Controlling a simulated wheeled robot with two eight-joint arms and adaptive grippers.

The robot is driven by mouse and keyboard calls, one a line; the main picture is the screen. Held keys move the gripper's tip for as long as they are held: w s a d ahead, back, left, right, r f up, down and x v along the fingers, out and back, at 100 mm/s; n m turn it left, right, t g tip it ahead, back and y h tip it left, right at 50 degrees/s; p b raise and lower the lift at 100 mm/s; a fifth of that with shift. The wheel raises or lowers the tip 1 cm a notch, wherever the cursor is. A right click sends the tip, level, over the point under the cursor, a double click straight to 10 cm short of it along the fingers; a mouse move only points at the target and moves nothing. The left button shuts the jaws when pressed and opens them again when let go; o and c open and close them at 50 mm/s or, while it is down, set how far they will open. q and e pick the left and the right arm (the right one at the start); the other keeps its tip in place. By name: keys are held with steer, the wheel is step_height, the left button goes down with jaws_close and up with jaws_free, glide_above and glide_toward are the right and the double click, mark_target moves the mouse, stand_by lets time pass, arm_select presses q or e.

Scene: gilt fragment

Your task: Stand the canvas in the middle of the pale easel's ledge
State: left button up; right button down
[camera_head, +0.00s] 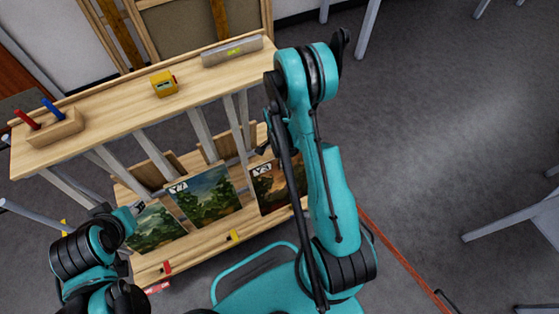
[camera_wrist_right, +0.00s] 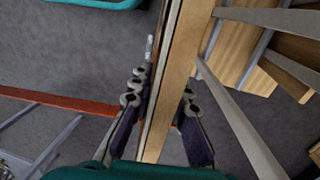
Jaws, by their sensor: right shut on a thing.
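My right gripper (camera_wrist_right: 160,103) is shut on a thin, wood-edged canvas (camera_wrist_right: 172,85), seen edge-on between its fingers in the right wrist view. In the head view my right gripper (camera_head: 264,146) is mostly hidden by its arm, just above a landscape canvas (camera_head: 273,190) on the right of the low pale shelf. That canvas is partly covered by the arm; I cannot tell for sure that it is the held one. A middle canvas (camera_head: 203,195) and a left canvas (camera_head: 155,228) lean beside it. My left gripper (camera_head: 136,210) is by the left canvas's top; its jaws are unclear.
A pale wooden bench top (camera_head: 120,110) carries a pen holder (camera_head: 52,128), a yellow box (camera_head: 163,83) and a grey bar (camera_head: 232,51). A wooden frame with a brown panel (camera_head: 180,30) stands behind. Grey slanted posts rise from the shelf (camera_head: 200,240).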

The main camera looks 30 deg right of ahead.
steer(key=shift+s+r+p, duration=0.2)
steer(key=shift+s+r, duration=0.2)
steer(key=shift+r, duration=0.25)
steer(key=shift+s+r+p, duration=0.2)
steer(key=shift+s+r, duration=0.2)
steer(key=shift+r, duration=0.25)
arm_select(q)
steer(key=shift+r, duration=0.5)
